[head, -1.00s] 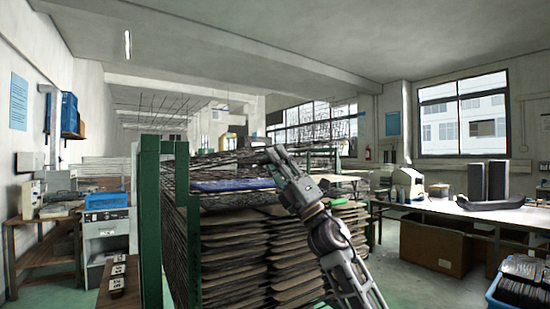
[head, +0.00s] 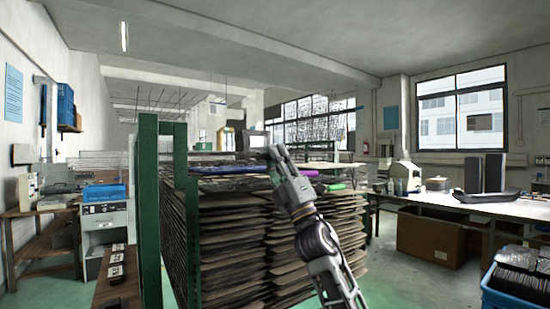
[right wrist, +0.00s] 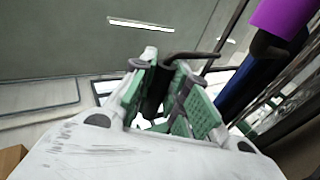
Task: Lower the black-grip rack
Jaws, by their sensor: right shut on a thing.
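The rack stack is a green-post frame (head: 147,215) holding many closely spaced trays. A dark wire rack (head: 222,156) lies nearly level at the top, just above a blue panel (head: 228,169). My right gripper (head: 273,153) is at the front edge of this top rack. In the right wrist view its green-padded fingers (right wrist: 165,98) are closed around a black grip (right wrist: 152,92), with a dark bar running right from it. The rest of the rack is mostly hidden in that view. My left gripper is not in view.
A purple item (head: 308,173) and a green item (head: 335,187) lie by the stack's top, right of my arm. A workbench (head: 440,202) and blue crate (head: 490,297) stand right. A low wooden bench (head: 118,285) stands left. Green floor shows between.

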